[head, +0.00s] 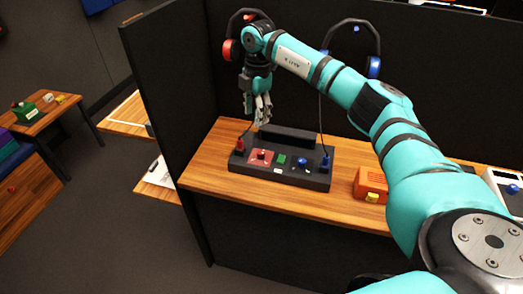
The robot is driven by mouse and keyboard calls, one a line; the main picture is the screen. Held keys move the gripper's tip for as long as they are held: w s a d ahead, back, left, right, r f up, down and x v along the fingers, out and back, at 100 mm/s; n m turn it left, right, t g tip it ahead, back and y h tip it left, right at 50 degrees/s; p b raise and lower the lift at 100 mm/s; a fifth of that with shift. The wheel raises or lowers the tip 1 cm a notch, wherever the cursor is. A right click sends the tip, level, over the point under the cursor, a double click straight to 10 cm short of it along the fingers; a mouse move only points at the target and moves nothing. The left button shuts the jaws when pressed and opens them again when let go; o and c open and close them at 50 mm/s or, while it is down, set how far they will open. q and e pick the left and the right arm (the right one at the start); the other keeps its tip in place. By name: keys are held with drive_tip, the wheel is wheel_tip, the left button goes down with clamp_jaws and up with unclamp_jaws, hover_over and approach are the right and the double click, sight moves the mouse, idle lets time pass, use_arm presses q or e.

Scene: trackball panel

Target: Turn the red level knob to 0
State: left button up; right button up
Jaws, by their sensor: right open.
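A dark control panel (290,178) lies on the wooden desk. On its left part is a red square area with a small red knob (261,154) on it; its setting is too small to read. My right gripper (262,118) hangs pointing down above the back left part of the panel. It is open and empty, apart from the knob. My left gripper is not in view.
The panel also has a green patch (281,159) and a blue knob (302,161). Red headphones (228,50) and blue headphones (374,67) hang on the dark partition, with cables down to the panel. An orange box (370,184) stands to the right.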

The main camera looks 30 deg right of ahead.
sight(261, 152)
drive_tip(key=shift+m+h, duration=0.3)
drive_tip(key=shift+h, duration=0.1)
drive_tip(key=f+p, duration=0.1)
drive_tip(key=f, duration=0.4)
drive_tip(key=d+f+p, duration=0.1)
drive_tip(key=f, duration=0.5)
drive_tip(key=f+p, duration=0.1)
drive_tip(key=f, duration=0.4)
drive_tip(key=shift+s+d+f, duration=0.15)
drive_tip(key=shift+d, duration=0.2)
clamp_jaws()
